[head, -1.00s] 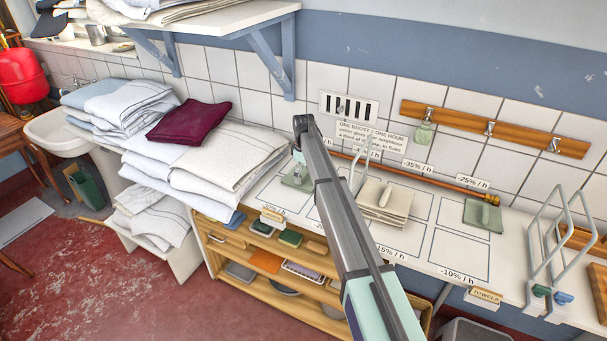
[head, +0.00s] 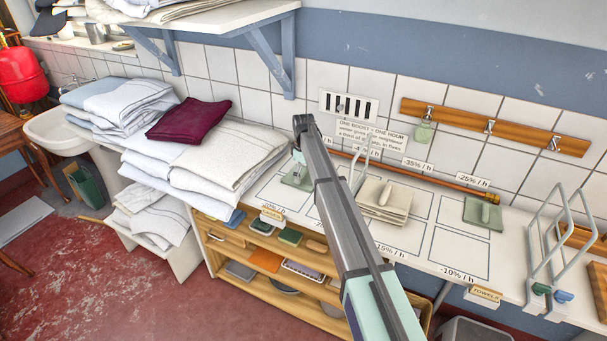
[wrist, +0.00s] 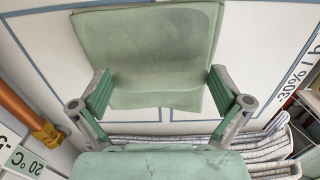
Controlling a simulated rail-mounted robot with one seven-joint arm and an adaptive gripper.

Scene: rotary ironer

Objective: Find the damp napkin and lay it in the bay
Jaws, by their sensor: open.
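In the wrist view a pale green folded napkin (wrist: 150,50) lies flat on the white, blue-lined counter, with a darker patch near its upper right corner. My gripper (wrist: 160,95) is open, its two green-padded fingers apart at either side of the napkin's near edge. I cannot tell whether they touch it. Blue-outlined bays (head: 455,252) carry percentage labels.
Piled white linens (head: 215,165) with a maroon cloth (head: 188,120) stand at the left. Wire racks (head: 560,245) stand at the right end. A copper pipe (wrist: 25,115) runs along the wall. Open shelves (head: 270,260) sit below the counter. The front-right bay is bare.

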